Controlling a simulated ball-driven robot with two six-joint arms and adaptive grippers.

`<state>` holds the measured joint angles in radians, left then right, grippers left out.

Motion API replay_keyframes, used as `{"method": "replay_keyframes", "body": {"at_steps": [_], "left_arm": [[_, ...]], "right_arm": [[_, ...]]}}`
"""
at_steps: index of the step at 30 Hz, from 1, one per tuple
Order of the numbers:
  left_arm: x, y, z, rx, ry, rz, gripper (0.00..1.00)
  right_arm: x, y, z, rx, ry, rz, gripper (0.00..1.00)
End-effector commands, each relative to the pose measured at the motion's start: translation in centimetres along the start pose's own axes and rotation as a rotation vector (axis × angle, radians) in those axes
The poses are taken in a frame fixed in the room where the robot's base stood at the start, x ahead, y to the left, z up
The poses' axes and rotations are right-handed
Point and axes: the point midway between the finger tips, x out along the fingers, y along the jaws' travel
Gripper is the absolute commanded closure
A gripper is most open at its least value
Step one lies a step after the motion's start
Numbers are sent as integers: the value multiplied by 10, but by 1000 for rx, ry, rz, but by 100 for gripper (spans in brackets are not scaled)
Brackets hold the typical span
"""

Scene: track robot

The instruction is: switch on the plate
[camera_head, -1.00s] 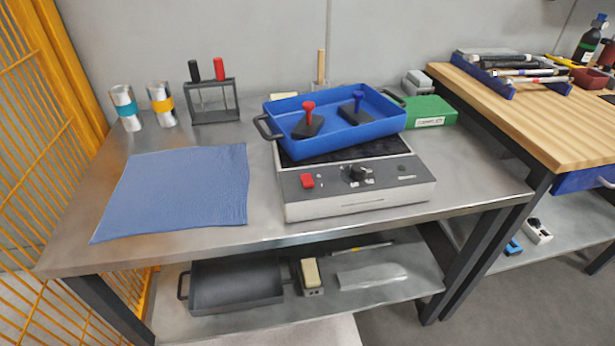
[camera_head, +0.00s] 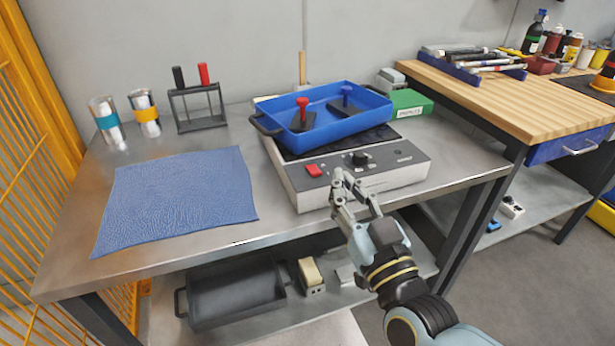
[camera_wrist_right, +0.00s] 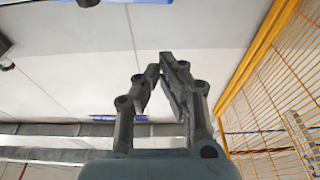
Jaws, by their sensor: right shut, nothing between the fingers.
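The plate (camera_head: 300,202) is a light-grey heating unit on the metal bench, with a dark top, a red switch (camera_head: 313,171) and a black knob (camera_head: 359,158) on its front panel. A blue tray (camera_head: 345,131) with a red-handled and a blue-handled tool in it sits on top. My right gripper (camera_head: 343,176) is in front of the plate's panel, right of the red switch and below the knob in the head view; contact cannot be told. Its fingers are shut and empty, and they also show in the right wrist view (camera_wrist_right: 160,68). My left gripper is not in view.
A blue cloth (camera_head: 178,199) lies left of the plate. Two metal cans (camera_head: 107,122) and a rack (camera_head: 198,107) stand behind it. A green box (camera_head: 409,102) is at the back right. A dark tray (camera_head: 235,290) lies on the lower shelf.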

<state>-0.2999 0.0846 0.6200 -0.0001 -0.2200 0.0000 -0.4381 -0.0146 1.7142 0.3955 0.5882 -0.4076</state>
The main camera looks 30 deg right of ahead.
Motion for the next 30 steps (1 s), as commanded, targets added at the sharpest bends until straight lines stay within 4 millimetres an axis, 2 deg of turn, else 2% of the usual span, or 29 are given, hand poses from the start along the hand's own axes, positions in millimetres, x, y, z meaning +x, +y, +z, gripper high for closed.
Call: {"method": "replay_keyframes", "body": {"at_steps": [2,5,17,23,30], "left_arm": [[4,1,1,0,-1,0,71],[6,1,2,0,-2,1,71],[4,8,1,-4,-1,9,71],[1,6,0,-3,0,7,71],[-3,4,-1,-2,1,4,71]], "right_arm": [[-3,0,-5,11,11,7,100],[-9,0,0,11,-3,8,100],[-2,0,0,9,-3,5,100],[31,0,-1,9,-1,5,100],[83,0,0,9,-2,5,100]]}}
